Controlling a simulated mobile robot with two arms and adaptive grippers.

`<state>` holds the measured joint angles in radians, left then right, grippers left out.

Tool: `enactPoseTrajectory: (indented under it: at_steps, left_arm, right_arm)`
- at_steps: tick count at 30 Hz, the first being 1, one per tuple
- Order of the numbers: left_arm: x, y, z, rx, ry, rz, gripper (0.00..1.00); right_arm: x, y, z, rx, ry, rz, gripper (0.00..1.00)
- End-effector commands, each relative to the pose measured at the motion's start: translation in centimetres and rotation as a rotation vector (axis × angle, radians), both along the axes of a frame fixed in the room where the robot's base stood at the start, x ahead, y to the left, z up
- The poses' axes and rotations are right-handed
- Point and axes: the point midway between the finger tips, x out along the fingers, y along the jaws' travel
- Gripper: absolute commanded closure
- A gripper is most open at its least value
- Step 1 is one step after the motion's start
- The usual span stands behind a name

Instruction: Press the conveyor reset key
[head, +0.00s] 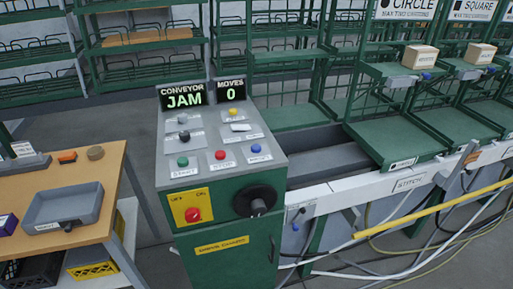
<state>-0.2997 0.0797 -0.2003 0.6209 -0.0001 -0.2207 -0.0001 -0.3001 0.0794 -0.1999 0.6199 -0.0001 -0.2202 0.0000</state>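A grey sloped control panel (208,143) tops a green cabinet in the middle of the head view. Its displays read "CONVEYOR JAM" (184,98) and "MOVES 0" (232,90). The panel carries a yellow button (233,112), a white key or switch (240,127), a dark knob (184,135), a green button (182,161), a red button (220,155) and a blue button (255,148). Their labels are too small to read, so I cannot tell which is the reset key. Neither gripper is in view.
A red knob on a yellow off/on plate (193,214) and a black handwheel (256,201) are on the cabinet front. A wooden table (88,170) with a grey tray (64,207) stands left. A conveyor rail (400,184), green racks and loose cables lie right.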

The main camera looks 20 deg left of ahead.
Motion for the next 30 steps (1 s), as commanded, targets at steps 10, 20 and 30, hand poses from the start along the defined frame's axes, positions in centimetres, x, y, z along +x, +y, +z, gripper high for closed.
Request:
enactPoseTrajectory:
  at_steps: [10,20,30]
  left_arm:
    - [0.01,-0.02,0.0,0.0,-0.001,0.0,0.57]
    - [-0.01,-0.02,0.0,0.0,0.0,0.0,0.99]
    - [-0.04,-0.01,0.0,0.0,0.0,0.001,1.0]
  right_arm:
    - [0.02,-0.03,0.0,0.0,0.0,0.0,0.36]
    - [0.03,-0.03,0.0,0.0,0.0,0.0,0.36]
    - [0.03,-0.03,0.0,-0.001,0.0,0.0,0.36]
